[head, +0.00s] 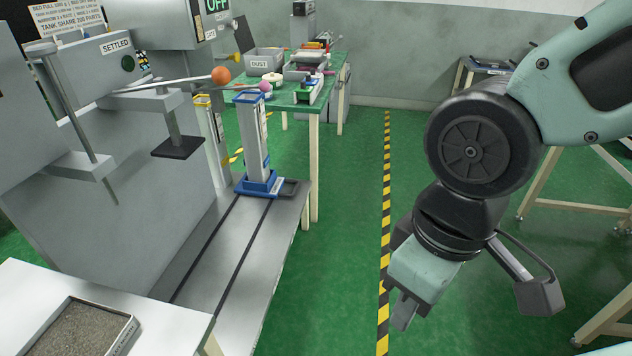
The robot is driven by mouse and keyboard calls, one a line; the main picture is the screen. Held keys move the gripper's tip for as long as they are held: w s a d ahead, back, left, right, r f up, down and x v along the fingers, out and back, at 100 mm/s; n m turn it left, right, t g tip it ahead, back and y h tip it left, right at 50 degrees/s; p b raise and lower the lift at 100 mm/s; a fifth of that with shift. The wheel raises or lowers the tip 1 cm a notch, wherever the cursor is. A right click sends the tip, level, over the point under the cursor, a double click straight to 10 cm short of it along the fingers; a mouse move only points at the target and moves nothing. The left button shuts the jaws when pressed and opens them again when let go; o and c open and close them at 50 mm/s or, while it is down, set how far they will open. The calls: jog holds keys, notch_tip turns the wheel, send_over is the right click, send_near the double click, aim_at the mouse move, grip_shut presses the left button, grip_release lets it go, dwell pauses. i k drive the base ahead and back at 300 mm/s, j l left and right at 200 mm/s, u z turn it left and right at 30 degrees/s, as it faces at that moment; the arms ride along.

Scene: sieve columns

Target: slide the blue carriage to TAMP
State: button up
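The blue carriage (259,186) sits at the far end of a grey bench with two dark rails (231,250). A tall pale column (252,135) with a blue rim stands upright in it. Small labels on the carriage are too small to read, and no TAMP label is readable. A black flat foot (178,147) hangs on a rod over the bench's left side. My gripper (402,310) hangs low over the floor, right of the bench and well apart from the carriage. Its fingers point down, and their gap is not clear from this angle.
A grey machine with a SETTLED sign (116,45) stands left. A green table (318,92) with a DUST bin (264,62) stands behind the bench. A tray of grains (82,332) is at the front left. Open green floor with a striped line (385,220) lies right of the bench.

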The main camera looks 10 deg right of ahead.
aim_at(271, 188)
jog(key=i+l+u, duration=0.4)
jog(key=i+l, duration=0.1)
jog(key=i, duration=0.35)
jog(key=i+l+u, duration=0.1)
jog(key=i, duration=0.35)
jog(key=i+l, duration=0.2)
jog(key=i, duration=0.2)
jog(key=i+l, duration=0.15)
jog(key=i, duration=0.3)
jog(key=i+l+u, duration=0.1)
jog(key=i, duration=0.35)
